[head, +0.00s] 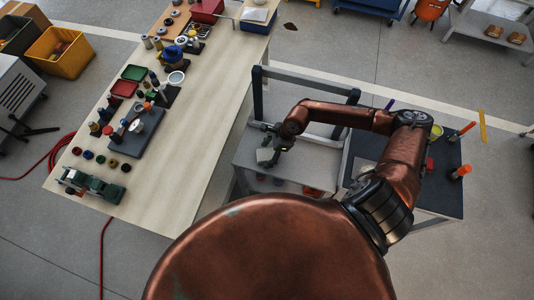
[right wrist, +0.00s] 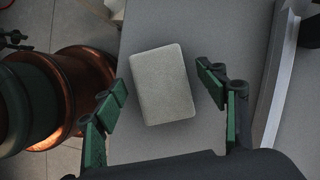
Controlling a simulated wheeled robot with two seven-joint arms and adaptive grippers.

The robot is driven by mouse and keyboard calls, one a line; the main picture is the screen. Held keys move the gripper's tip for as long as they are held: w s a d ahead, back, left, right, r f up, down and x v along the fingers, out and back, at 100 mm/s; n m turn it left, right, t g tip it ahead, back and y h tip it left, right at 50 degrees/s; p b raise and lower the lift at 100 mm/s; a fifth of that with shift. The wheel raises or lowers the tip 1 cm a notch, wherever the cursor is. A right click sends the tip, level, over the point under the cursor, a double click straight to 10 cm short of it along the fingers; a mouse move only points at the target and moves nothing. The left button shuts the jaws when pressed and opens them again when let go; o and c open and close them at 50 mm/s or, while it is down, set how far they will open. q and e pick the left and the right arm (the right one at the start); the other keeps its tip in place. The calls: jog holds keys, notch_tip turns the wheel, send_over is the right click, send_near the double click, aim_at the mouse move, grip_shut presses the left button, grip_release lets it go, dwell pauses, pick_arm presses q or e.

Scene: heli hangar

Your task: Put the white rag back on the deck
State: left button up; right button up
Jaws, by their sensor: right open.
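The white rag (right wrist: 163,85) shows in the right wrist view as a pale grey-white, rounded rectangular pad on a flat grey surface. In the head view the rag (head: 265,156) is small and partly covered by my gripper, over the grey top of a cart (head: 246,158), which looks like the deck; the same deck (right wrist: 225,28) fills the middle of the right wrist view. My right gripper (head: 273,141) is open, with green-padded fingers on either side of the rag and gaps visible on both sides. My left gripper is not in view.
A dark-topped table (head: 445,190) with orange-tipped items stands to the right. A long wooden bench (head: 180,150) with many small parts lies to the left.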

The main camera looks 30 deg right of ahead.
jog(key=v, duration=1.1)
jog(key=shift+d+r, duration=0.2)
jog(key=shift+r, duration=0.1)
